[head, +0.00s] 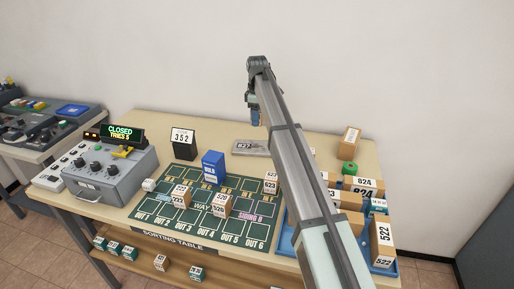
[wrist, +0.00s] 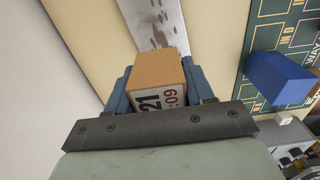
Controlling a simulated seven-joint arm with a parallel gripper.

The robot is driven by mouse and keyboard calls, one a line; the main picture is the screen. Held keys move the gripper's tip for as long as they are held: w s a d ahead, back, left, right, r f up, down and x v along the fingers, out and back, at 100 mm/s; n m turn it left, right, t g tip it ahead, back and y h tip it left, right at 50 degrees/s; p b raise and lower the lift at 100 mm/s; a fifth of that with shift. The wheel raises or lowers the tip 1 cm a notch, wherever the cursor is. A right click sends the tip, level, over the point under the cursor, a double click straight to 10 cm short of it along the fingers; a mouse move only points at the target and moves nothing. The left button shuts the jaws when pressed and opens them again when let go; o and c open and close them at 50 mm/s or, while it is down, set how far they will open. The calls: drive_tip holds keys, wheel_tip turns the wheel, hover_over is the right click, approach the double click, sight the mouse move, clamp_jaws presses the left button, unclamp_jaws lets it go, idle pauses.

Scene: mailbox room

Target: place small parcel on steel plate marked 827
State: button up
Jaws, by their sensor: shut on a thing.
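My gripper (wrist: 158,92) is shut on a small brown cardboard parcel (wrist: 158,72) with a white printed label, seen between its blue fingers in the wrist view. In the head view my gripper (head: 255,115) hangs pointing down above the back of the table; the parcel cannot be made out there. The steel plate marked 827 (head: 244,147) lies flat at the table's back edge, just below my gripper in the picture. In the wrist view the plate (wrist: 150,20) shows beyond the parcel, partly hidden by it. The parcel appears to be above the plate, but its height is unclear.
A blue box (head: 213,166) stands on the green sorting mat (head: 180,226), left of the plate. A black sign reading 352 (head: 183,140) stands farther left. A blue tray (head: 285,236) with several parcels is at the right, partly hidden by my arm. The wall is close behind.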

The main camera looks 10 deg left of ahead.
sight(257, 147)
drive_tip(key=shift+f, duration=5.6)
drive_tip(key=shift+f, duration=0.1)
drive_tip(key=o, duration=1.1)
wheel_tip(257, 147, up, 12)
drive_tip(key=shift+r, duration=0.15)
